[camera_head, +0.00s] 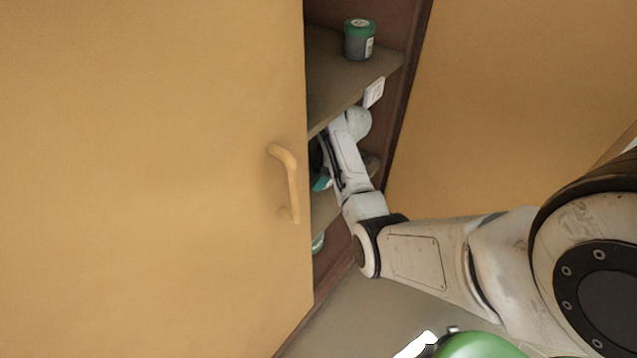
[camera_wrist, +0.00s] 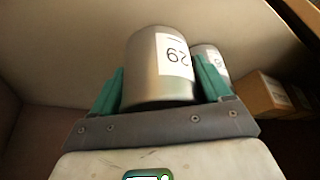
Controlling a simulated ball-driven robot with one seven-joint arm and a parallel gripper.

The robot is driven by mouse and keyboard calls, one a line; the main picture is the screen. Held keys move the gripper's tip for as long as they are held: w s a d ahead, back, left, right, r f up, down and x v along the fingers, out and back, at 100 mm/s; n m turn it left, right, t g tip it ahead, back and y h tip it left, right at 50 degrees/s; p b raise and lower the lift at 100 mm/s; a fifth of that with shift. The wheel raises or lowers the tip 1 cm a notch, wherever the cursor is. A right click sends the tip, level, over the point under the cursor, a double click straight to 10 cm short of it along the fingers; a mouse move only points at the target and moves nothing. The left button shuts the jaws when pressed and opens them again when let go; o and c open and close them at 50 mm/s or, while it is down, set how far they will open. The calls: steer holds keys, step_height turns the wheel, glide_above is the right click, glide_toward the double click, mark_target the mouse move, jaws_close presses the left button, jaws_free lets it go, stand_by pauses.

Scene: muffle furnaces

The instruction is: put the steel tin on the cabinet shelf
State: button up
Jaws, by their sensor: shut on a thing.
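A steel tin (camera_wrist: 152,75) with a white label reading 29 sits between the teal fingers of my gripper (camera_wrist: 160,68), which is shut on it. In the head view my gripper (camera_head: 322,180) is inside the cabinet, under the upper cabinet shelf (camera_head: 345,72), partly hidden by the door edge and my arm. The held tin cannot be made out there. A lower shelf (camera_head: 324,208) shows below my gripper. Whether the tin touches a shelf cannot be told.
A second metal tin (camera_wrist: 210,58) stands just behind the held one, with a cardboard box (camera_wrist: 264,94) to its right. A green-lidded jar (camera_head: 359,42) stands on the upper shelf. The cabinet door (camera_head: 150,180) with its handle (camera_head: 288,180) covers the left; the opening is narrow.

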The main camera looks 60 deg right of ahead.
steer(key=shift+w+d, duration=0.1)
steer(key=shift+w, duration=0.2)
steer(key=shift+f+b, duration=0.65)
steer(key=shift+f, duration=1.05)
steer(key=shift+f, duration=0.15)
steer(key=o, duration=1.2)
steer(key=shift+c, duration=0.2)
